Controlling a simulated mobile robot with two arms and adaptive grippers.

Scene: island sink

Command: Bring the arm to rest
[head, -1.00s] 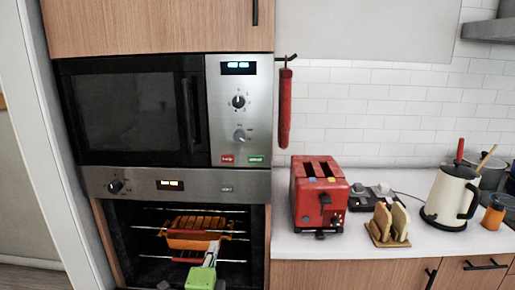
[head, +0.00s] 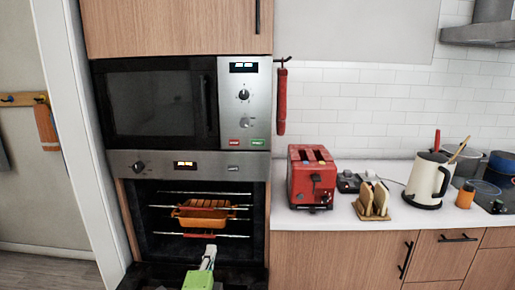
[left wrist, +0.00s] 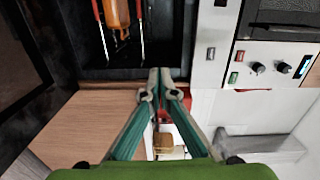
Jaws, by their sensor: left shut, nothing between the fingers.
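My left gripper (head: 210,248) is in front of the open oven (head: 140,225), below and apart from the orange baking dish inside it. In the left wrist view its two green fingers meet at the tips (left wrist: 164,80), shut and empty. The orange dish (head: 203,221) holds brown food and sits on the oven rack. It also shows at the top of the left wrist view (left wrist: 117,14). My right gripper is not in view.
The oven door (head: 150,274) hangs open below. A microwave (head: 155,103) is above the oven. On the counter (head: 335,218) to the right are a red toaster (head: 312,180), a toast rack (head: 373,205) and a kettle (head: 427,180).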

